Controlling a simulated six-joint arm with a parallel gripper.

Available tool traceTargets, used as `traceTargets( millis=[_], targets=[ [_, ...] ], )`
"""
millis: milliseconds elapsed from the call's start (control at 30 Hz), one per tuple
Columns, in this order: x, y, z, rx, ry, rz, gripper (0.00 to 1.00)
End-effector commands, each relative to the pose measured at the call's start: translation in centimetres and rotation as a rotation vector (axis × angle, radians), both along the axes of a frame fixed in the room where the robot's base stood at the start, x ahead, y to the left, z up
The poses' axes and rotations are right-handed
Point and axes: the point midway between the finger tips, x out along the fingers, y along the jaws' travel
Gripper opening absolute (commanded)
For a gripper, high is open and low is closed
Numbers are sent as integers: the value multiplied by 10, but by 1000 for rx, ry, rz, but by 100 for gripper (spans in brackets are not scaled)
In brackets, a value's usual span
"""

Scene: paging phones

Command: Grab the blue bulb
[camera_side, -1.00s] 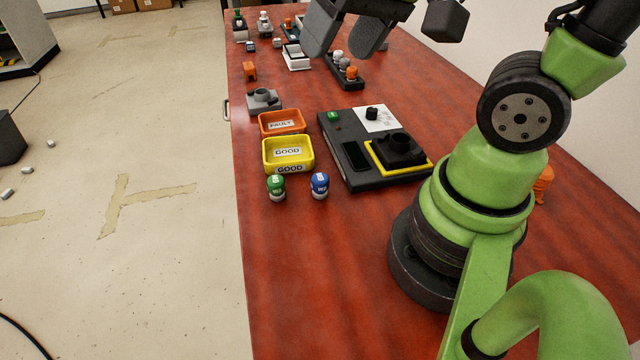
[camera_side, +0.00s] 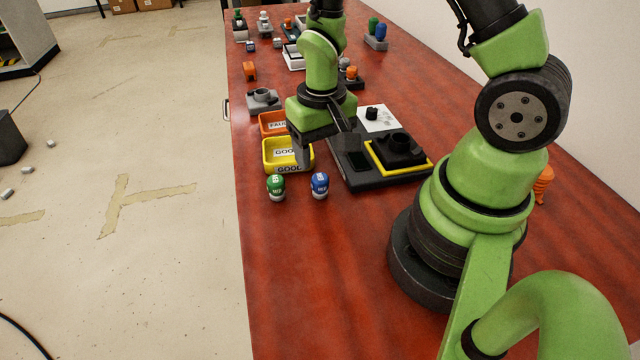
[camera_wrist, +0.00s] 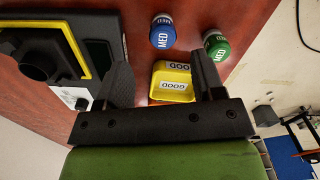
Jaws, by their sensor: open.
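The blue bulb (camera_side: 320,184), with a white base and white lettering, stands upright on the red table in front of the yellow bin. It also shows at the top of the wrist view (camera_wrist: 162,32). A green bulb (camera_side: 276,185) stands to its left. My gripper (camera_side: 325,158) is open and empty, pointing down above the yellow bin and the tester's left edge, behind and above the blue bulb. In the wrist view the blue bulb lies beyond the fingertips, between their lines, and the green bulb (camera_wrist: 216,44) is beyond the right finger.
A yellow GOOD bin (camera_side: 266,160) and an orange FAULT bin (camera_side: 266,125) stand behind the bulbs. A dark tester (camera_side: 385,183) with a yellow-framed socket is to the right. The table in front of the bulbs is clear; its edge is left of the green bulb.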

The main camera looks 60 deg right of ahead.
Motion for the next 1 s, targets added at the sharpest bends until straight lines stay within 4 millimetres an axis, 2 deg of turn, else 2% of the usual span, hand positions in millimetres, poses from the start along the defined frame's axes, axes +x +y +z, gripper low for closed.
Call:
traceTargets(
  millis=[167,500,833,867,1000],
  targets=[
    [-1,1,-11,0,2,1,62],
    [0,4,-52,1,3,0,62],
    [0,4,-58,0,-1,0,62],
    [0,4,-58,0,-1,0,58],
    [0,4,-58,0,-1,0,26]
  ],
)
